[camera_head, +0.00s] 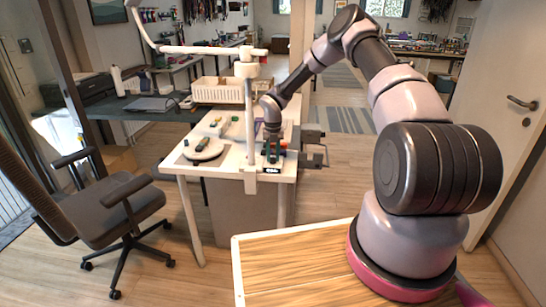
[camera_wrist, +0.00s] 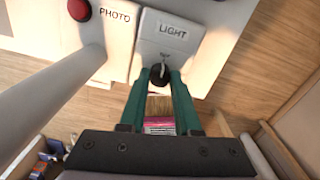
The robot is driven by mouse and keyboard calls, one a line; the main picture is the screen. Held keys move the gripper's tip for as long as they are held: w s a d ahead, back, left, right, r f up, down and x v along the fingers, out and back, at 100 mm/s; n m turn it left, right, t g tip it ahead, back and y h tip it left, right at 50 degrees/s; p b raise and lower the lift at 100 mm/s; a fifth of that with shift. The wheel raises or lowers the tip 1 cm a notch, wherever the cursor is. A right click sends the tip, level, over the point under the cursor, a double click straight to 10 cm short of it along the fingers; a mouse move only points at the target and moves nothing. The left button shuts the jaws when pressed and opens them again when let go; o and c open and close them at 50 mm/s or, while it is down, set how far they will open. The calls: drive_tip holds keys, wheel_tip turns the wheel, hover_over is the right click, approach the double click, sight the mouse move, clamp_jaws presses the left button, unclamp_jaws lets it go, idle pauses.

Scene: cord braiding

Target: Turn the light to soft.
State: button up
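The light control is a pale box labelled LIGHT (camera_wrist: 172,32) at the table's front edge in the wrist view. Its round dark knob (camera_wrist: 160,76) carries a thin pale pointer mark. My gripper (camera_wrist: 161,78) has its two green fingers on either side of the knob, and the knob fills the gap between them. The knob is hidden there. No soft marking can be read.
A red button (camera_wrist: 79,9) labelled PHOTO sits left of the light box. The white lamp post stands close to my gripper. A round disc (camera_head: 203,149) lies on the table, with a white basket (camera_head: 218,93) behind. An office chair (camera_head: 108,205) stands at left.

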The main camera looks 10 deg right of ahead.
drive_tip(key=shift+m, duration=0.3)
clamp_jaws()
drive_tip(key=m, duration=0.2)
drive_tip(key=shift+m, duration=0.3)
drive_tip(key=m, duration=0.4)
drive_tip(key=shift+m, duration=0.3)
drive_tip(key=m, duration=0.4)
drive_tip(key=shift+s, duration=0.1)
drive_tip(key=shift+m, duration=1.9)
drive_tip(key=o, duration=1)
unclamp_jaws()
drive_tip(key=shift+a, duration=0.1)
